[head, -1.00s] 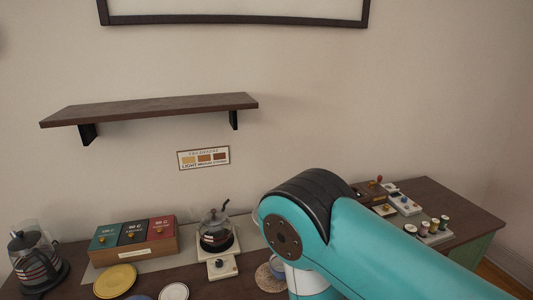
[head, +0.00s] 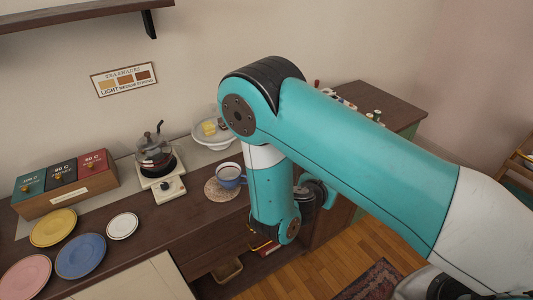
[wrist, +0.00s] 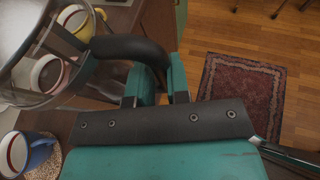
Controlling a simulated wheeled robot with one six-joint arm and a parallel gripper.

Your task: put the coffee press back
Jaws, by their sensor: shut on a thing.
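In the wrist view, my gripper (wrist: 160,85) is shut on the black curved handle of a clear glass vessel with a metal band, which looks like the coffee press (wrist: 22,35). The press fills the upper left corner and is cut off by the frame, so its base and lid are not clear. In the head view, my arm hangs down past the counter's front edge, and its end is mostly hidden behind the wrist link. A dark shape there may be the press or part of my gripper; I cannot tell which.
A blue mug (head: 230,176) stands on a woven coaster close to my arm. A glass pot (head: 153,150) sits on a small white stand. Plates, labelled boxes (head: 65,183) and a white bowl (head: 212,132) share the counter. A wall shelf (head: 70,14) is upper left. The rug (wrist: 240,95) lies on open floor.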

